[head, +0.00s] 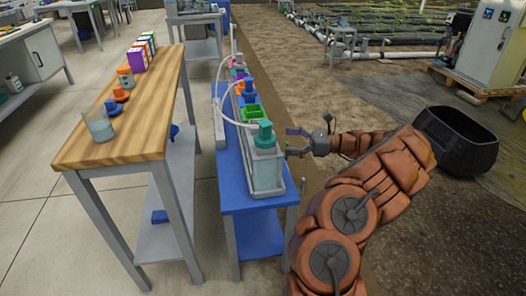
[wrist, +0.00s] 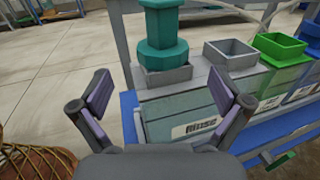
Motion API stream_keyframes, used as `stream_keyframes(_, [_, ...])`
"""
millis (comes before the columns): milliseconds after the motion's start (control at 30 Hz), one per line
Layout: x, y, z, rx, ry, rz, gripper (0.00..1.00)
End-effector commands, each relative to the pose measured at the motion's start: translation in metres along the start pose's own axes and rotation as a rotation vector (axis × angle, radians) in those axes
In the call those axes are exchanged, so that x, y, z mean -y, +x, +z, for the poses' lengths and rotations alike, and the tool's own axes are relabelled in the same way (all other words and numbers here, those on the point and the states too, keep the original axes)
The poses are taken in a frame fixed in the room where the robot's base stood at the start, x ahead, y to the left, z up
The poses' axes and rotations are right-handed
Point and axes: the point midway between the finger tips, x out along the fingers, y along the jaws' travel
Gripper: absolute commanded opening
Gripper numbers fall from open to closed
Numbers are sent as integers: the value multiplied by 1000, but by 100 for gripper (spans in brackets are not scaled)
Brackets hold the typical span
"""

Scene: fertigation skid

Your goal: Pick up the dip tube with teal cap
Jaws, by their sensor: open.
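The dip tube with teal cap (head: 264,135) stands upright in the nearest tank (head: 265,172) of a row on the blue bench. In the wrist view the teal cap (wrist: 162,50) sits in the grey square neck of the tank labelled "Rinse" (wrist: 203,129). The tube below the cap is hidden inside the tank. My gripper (head: 289,142) is to the right of the cap in the head view, close to it but apart. In the wrist view my gripper (wrist: 163,92) is open and empty, its two fingers spread on either side of the cap's lower part, with the cap beyond them.
More tank necks, one grey (wrist: 229,52) and one green (wrist: 279,45), line up beside the Rinse tank. A pale hose (head: 222,80) arches over the row. A wooden table (head: 140,135) with jars stands left. A black bin (head: 457,143) stands right on bare ground.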

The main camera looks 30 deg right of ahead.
Motion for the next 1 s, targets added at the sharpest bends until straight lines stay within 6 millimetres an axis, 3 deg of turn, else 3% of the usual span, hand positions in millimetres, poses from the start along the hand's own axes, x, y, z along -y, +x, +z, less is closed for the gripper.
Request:
stream_keyframes(267, [1, 22, -1, -2, -1, 1, 100])
stream_keyframes(600, [4, 63, -2, -2, 0, 2, 100])
stream_keyframes(867, [4, 67, 0, -2, -1, -1, 100])
stream_keyframes(1000, [4, 67, 0, -2, 0, 0, 86])
